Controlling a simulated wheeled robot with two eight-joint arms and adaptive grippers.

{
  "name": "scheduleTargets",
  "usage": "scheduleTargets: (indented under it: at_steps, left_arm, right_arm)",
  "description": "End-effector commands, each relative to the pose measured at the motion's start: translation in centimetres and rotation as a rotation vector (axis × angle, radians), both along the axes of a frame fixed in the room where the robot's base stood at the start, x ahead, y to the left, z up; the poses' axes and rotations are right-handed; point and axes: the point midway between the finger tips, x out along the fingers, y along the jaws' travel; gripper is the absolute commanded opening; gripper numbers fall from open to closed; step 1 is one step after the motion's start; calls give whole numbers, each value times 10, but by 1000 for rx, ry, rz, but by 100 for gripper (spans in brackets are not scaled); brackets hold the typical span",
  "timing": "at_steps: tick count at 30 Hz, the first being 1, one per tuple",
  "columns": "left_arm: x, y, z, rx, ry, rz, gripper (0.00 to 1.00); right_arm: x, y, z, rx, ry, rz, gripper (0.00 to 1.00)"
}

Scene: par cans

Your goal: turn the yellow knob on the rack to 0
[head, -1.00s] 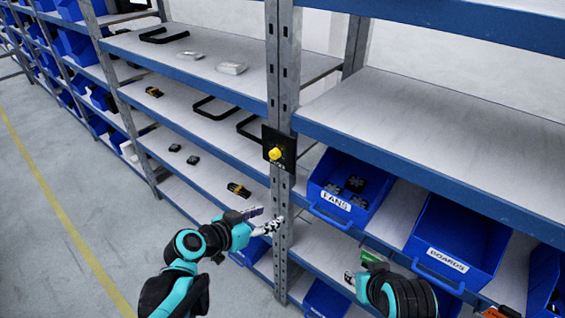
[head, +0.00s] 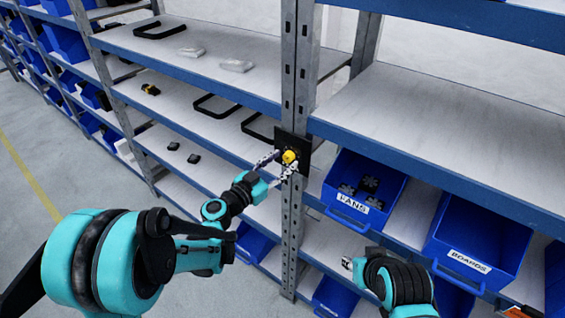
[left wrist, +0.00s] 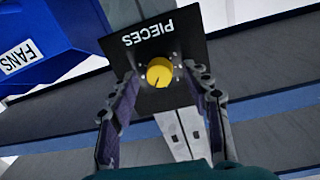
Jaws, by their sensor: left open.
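The yellow knob (head: 290,157) sits on a black panel (head: 303,140) fixed to the rack's grey upright. In the left wrist view the knob (left wrist: 160,72) shows a dark pointer line, and the panel (left wrist: 165,35) reads PIECES upside down. Small marks around the knob are too small to read. My left gripper (head: 279,164) is open, its fingers to either side of the knob; the left wrist view also shows the open fingers (left wrist: 160,80), with no clear contact. My right gripper (head: 347,264) is low at the right, partly hidden by its own wrist.
A blue FANS bin (head: 345,213) with dark parts stands just right of the upright, and a blue BOARDS bin (head: 450,270) farther right. The grey upright (head: 293,225) and the blue shelf edges are close to the left gripper. The aisle floor (head: 40,180) at left is clear.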

Motion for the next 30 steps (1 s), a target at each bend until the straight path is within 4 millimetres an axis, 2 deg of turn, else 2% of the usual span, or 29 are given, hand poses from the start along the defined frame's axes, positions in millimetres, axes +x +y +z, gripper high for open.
scheduleTargets:
  at_steps: [10, 11, 15, 16, 30]
  left_arm:
    - [5, -4, 0, 1, 1, 1, 49]
    - [5, -4, 0, 1, 1, 1, 43]
    - [5, -4, 0, 1, 1, 1, 6]
    - [5, -4, 0, 0, 1, 1, 0]
    - [5, -4, -1, -63, 45, 0, 0]
  right_arm:
    - [0, 0, 0, 0, 0, 0, 34]
    - [0, 0, 0, 0, 0, 0, 34]
    - [0, 0, 0, 0, 0, 0, 34]
    - [0, 0, 0, 0, 0, 0, 34]
    - [0, 0, -6, 0, 0, 0, 34]
